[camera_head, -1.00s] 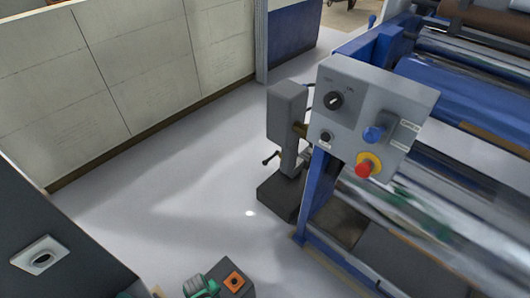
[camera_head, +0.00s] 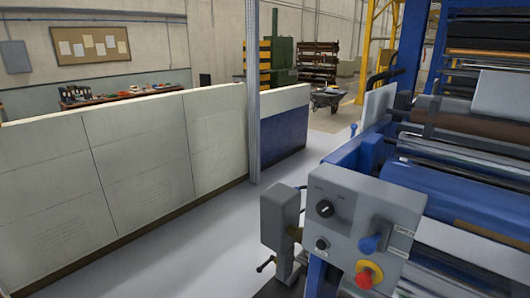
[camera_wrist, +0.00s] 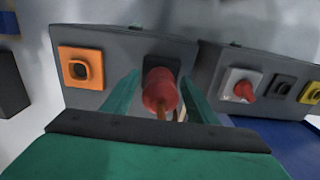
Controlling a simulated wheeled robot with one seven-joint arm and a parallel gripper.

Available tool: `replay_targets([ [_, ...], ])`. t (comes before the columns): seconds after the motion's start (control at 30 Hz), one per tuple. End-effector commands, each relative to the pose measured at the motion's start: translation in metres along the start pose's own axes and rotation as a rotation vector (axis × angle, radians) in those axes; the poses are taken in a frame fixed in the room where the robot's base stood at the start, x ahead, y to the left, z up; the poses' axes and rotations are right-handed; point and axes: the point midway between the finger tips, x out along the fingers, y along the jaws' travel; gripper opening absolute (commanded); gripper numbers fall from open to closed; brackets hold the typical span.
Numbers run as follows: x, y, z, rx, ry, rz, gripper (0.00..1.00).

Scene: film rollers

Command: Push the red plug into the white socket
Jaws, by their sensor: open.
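In the wrist view a red plug (camera_wrist: 160,92) with an orange-brown stem sits in front of a black square plate on a grey panel. My gripper (camera_wrist: 160,78) is open, its green fingers on either side of the plug with visible gaps; contact is not clear. A white square plate (camera_wrist: 232,78), perhaps the white socket, is on a second grey panel to the right. A smaller red piece (camera_wrist: 244,91) sticks out of it. The gripper, plug and white plate are out of the head view.
An orange socket (camera_wrist: 80,68) is left of the plug. A black plate (camera_wrist: 283,86) and a yellow one (camera_wrist: 311,93) are at the right. In the head view a blue roller machine (camera_head: 430,190) with a control box (camera_head: 350,225) stands right of a low partition (camera_head: 140,160).

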Motion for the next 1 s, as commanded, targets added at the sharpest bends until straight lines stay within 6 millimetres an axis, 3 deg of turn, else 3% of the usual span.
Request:
replay_targets([
  [0.73, 0.0000, -0.0001, 0.0002, 0.000, 0.000, 0.000, 0.53],
  [0.93, 0.0000, -0.0001, 0.0002, 0.000, 0.000, 0.000, 0.05],
  [1.0, -0.0002, 0.0000, -0.0001, 0.000, 0.000, 0.000, 0.00],
])
